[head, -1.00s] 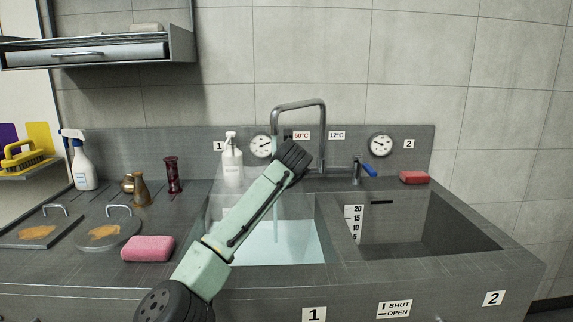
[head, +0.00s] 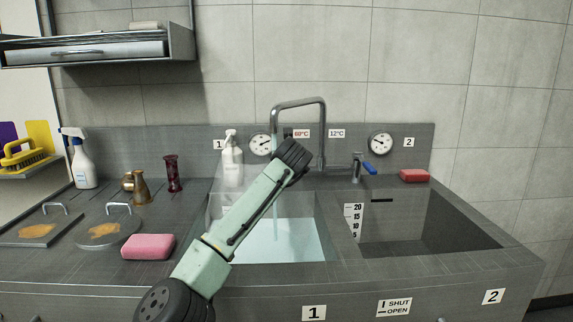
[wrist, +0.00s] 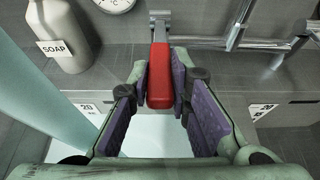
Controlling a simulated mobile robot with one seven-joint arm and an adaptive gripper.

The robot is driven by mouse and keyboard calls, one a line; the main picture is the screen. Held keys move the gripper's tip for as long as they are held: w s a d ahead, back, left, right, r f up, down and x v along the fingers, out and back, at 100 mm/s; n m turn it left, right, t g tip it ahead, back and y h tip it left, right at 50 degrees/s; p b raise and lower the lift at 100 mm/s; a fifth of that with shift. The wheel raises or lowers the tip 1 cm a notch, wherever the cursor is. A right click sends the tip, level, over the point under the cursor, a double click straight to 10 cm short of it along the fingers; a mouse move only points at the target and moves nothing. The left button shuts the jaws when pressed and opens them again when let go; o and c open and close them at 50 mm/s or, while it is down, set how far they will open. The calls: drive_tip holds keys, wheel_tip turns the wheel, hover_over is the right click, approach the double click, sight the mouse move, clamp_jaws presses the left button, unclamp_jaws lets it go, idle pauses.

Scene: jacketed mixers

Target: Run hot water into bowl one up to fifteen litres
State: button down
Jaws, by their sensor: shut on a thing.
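My gripper (wrist: 162,92) is shut on a red lever handle (wrist: 160,72), with a purple pad on each side of it. In the head view my wrist end hides the fingers and this lever. A red 60°C label (head: 301,134) is on the wall panel just above. Bowl one (head: 318,228), the left basin, holds pale water (head: 285,242). A thin stream (head: 275,205) falls into it from the spout (head: 274,118). My arm covers much of bowl one. Its scale shows a "20" mark (wrist: 87,107) in the wrist view; the waterline against the lower marks is hidden.
Bowl two (head: 430,225), on the right, looks empty, with a scale (head: 354,222) on its wall. A blue lever (head: 369,169) stands behind it. A soap bottle (head: 232,165) stands behind bowl one. A pink sponge (head: 147,247) lies left of my arm.

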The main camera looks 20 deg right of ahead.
wheel_tip(320, 180, down, 3)
drive_tip(key=t+b, duration=0.1)
drive_tip(key=b, duration=0.2)
drive_tip(key=shift+s+r+t, duration=0.15)
drive_tip(key=shift+r+t, duration=0.05)
drive_tip(key=shift+t, duration=0.2)
drive_tip(key=c, duration=1.5)
unclamp_jaws()
drive_tip(key=shift+s+a, duration=0.1)
drive_tip(key=v, duration=1.1)
drive_tip(key=shift+s+a, duration=0.2)
drive_tip(key=shift+s, duration=0.15)
